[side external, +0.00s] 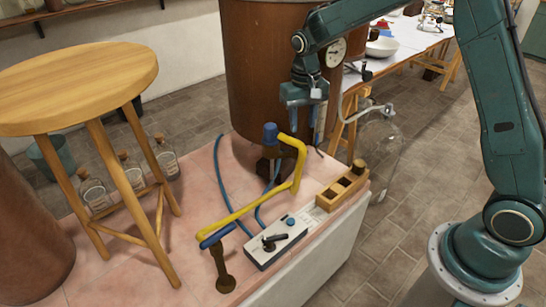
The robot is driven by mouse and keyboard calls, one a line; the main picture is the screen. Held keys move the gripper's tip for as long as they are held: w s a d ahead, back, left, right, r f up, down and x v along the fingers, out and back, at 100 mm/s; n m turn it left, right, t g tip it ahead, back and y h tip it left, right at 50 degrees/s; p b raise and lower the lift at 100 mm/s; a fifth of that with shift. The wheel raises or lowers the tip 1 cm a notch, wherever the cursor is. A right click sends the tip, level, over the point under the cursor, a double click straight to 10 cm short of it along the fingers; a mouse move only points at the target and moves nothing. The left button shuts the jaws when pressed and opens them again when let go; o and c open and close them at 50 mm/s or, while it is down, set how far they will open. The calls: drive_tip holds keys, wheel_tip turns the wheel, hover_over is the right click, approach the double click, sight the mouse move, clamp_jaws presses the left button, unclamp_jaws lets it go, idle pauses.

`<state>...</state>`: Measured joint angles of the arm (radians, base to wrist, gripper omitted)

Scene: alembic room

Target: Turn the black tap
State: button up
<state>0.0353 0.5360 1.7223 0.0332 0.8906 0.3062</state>
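A white control box (276,244) lies on the pink tiled top, with a black lever-like tap (273,241) and a small blue knob (290,221) on its upper face. The black tap lies low across the box. My gripper (306,124) points down in front of the large copper vessel, above and behind the box and well apart from the tap. Its two fingers look spread with nothing between them. Their tips are small and partly lost against the background.
A yellow pipe (255,203) with blue ends bends over the pink top beside the box. A wooden rack (343,188) stands right of the box, near a glass flask (380,138). A round wooden stool (75,88) stands at left. The copper vessel (262,75) rises behind.

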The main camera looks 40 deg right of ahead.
sight(302, 145)
drive_tip(key=shift+f, duration=3.45)
clamp_jaws()
